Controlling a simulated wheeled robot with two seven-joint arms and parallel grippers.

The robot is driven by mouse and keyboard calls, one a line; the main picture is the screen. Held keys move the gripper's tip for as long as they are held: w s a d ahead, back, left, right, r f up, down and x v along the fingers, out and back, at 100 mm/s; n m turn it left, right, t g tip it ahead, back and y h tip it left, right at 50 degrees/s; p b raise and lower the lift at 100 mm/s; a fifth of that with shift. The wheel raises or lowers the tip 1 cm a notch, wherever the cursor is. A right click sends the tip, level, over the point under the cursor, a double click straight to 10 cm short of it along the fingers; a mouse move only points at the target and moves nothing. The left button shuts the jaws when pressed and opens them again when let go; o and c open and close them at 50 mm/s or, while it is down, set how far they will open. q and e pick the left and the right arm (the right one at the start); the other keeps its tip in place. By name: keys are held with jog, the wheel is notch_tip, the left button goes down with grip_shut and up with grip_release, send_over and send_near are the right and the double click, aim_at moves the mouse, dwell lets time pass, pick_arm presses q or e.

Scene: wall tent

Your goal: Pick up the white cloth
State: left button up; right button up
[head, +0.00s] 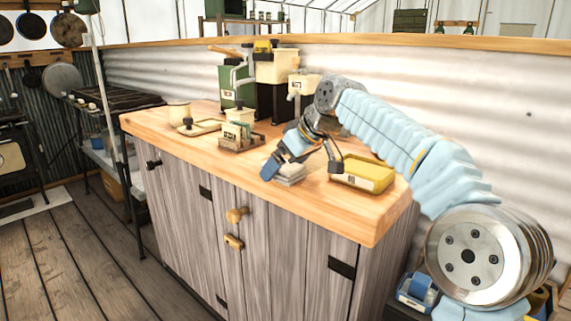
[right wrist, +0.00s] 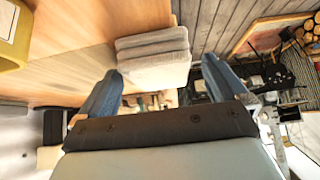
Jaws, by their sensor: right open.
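The white cloth (head: 290,176) lies folded in a small stack on the wooden counter top, near its front edge. My right gripper (head: 303,164) is over it in the head view, partly covering it. In the right wrist view the folded cloth (right wrist: 153,57) lies just beyond the fingertips. My right gripper (right wrist: 162,82) is open there, its two blue fingers wide apart and nothing held between them. The left finger is close to the cloth's lower left corner; I cannot tell if they touch. My left gripper is not in view.
A yellow tub (head: 362,174) stands on the counter right of the cloth. A wooden holder (head: 240,142) with packets stands to the left. A green grinder (head: 236,85) and cream canisters (head: 277,68) stand behind. The wooden floor (head: 75,255) left of the cabinet is clear.

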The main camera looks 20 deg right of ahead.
jog(key=v, duration=1.3)
jog(key=shift+s+r, duration=0.25)
jog(key=shift+r, duration=0.05)
jog(key=shift+c, duration=0.3)
